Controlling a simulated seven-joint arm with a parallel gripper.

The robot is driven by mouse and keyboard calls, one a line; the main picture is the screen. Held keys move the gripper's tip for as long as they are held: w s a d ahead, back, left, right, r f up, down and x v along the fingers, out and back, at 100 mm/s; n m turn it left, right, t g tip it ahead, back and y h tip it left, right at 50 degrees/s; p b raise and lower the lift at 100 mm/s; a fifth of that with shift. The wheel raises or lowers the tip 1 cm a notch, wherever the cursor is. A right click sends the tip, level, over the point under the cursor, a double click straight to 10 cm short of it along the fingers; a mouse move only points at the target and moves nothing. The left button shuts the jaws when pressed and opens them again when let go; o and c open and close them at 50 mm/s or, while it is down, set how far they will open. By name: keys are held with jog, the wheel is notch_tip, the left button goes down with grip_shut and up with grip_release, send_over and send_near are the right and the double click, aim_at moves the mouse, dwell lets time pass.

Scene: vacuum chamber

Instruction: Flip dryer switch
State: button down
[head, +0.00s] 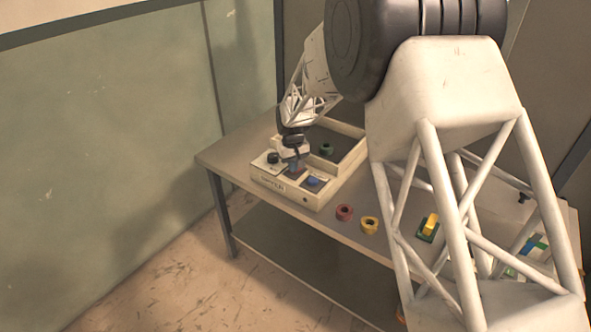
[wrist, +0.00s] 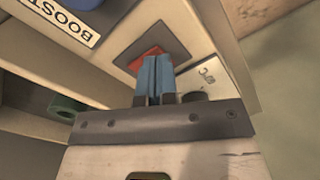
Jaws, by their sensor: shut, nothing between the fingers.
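A cream control box (head: 282,188) stands on the table, with a switch panel along its front. In the wrist view, a red switch (wrist: 138,57) sits in a dark square panel, partly hidden behind my fingers. I take it as the dryer switch, but its label does not show. My gripper (wrist: 158,58) is shut and empty, its blue fingertips over the red switch. I cannot tell whether they touch it. In the head view my gripper (head: 294,169) is between a black knob (head: 272,158) and a blue knob (head: 313,181), and the red switch is hidden.
A green ring (head: 326,148) lies in the box's recessed tray. A red ring (head: 344,212), a yellow ring (head: 369,225) and a yellow-and-green piece (head: 429,228) lie on the table (head: 225,158) to the right. A "BOOST" label (wrist: 68,20) shows on the box.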

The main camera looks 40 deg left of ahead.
jog(key=shift+f, duration=0.3)
jog(key=shift+r, duration=3.55)
